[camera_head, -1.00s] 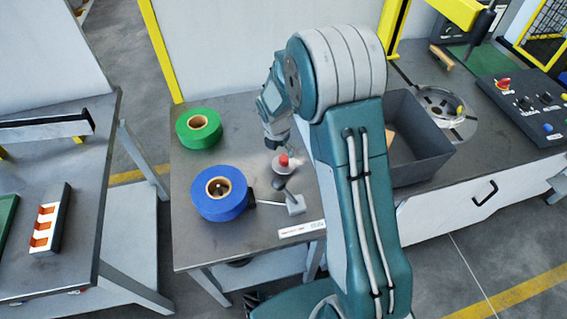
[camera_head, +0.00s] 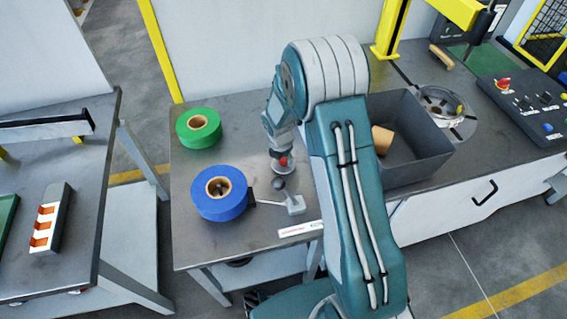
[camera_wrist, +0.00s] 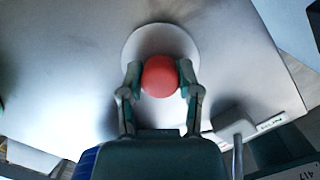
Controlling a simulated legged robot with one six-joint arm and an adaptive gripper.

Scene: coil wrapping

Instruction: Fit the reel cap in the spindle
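The reel cap is a pale disc (camera_head: 284,169) with a red knob, on the table right of the blue reel (camera_head: 220,194). In the wrist view its red knob (camera_wrist: 160,75) sits between my fingertips, with the pale disc (camera_wrist: 160,40) beyond it. My gripper (camera_head: 277,157) points down at the cap; in the wrist view (camera_wrist: 160,78) both fingers meet the knob's sides with no clear gap. The cap appears to rest on the table. The spindle (camera_head: 219,188) shows as a dark part inside the blue reel's core; its detail is too small to tell.
A green reel (camera_head: 198,128) lies at the table's back left. A dark bin (camera_head: 428,157) holding a tan core stands right of my arm. Free tabletop lies between the reels and cap.

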